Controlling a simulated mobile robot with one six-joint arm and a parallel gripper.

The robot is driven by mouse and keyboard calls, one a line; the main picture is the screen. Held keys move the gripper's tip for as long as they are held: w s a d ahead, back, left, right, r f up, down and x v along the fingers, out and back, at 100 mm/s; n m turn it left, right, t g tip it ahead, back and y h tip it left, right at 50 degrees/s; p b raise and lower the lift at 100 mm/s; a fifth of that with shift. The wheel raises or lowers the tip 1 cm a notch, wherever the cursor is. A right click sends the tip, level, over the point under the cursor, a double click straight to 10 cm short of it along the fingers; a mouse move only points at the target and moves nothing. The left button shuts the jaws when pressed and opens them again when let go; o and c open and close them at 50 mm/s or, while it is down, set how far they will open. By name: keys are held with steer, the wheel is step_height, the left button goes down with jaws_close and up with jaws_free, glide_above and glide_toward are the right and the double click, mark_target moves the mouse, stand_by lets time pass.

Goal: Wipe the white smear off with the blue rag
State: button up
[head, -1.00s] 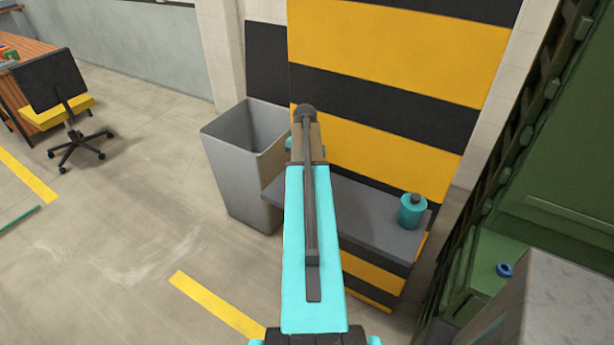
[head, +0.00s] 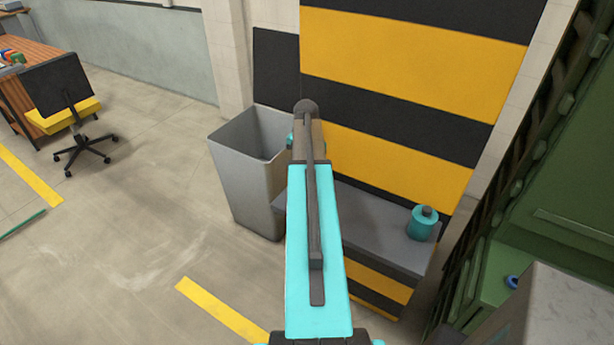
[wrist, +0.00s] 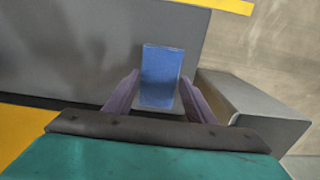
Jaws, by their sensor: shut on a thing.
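In the wrist view, my gripper (wrist: 159,82) is shut on the blue rag (wrist: 161,66), which looks like a flat blue block between the two purple fingers. The rag shows in front of the grey shelf top (wrist: 95,45); I cannot tell whether it touches it. In the head view, my arm covers the gripper and the rag. I see no clear white smear on the shelf (head: 372,235) in either view. Pale streaks show on the floor, but I cannot tell whether they are the smear.
A grey bin (head: 238,178) stands left of the shelf and shows in the wrist view (wrist: 255,112). A teal bottle (head: 422,224) stands on the shelf's right end. A striped wall panel (head: 400,55) rises behind. Green machinery is at right; open floor is at left.

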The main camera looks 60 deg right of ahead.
steer(key=shift+s+r+p, duration=0.1)
steer(key=shift+r+p, duration=0.75)
steer(key=shift+r, duration=1.1)
steer(key=shift+a, duration=0.15)
steer(key=shift+w+a+f, duration=0.1)
steer(key=shift+w+a, duration=0.15)
steer(key=shift+w, duration=0.15)
steer(key=w+a+f+n+b, duration=0.1)
steer(key=w+a+n+b, duration=0.2)
steer(key=w+a, duration=0.75)
steer(key=w+a+n+b, duration=0.35)
steer(key=w+a, duration=0.35)
steer(key=a, duration=0.7)
steer(key=w+a+n+b, duration=0.2)
steer(key=a+b, duration=0.1)
steer(key=a, duration=1.1)
steer(key=w+a+n+b, duration=0.2)
steer(key=a+n+b, duration=0.1)
steer(key=a, duration=1.2)
steer(key=shift+a+f, duration=0.15)
steer(key=shift+f, duration=0.3)
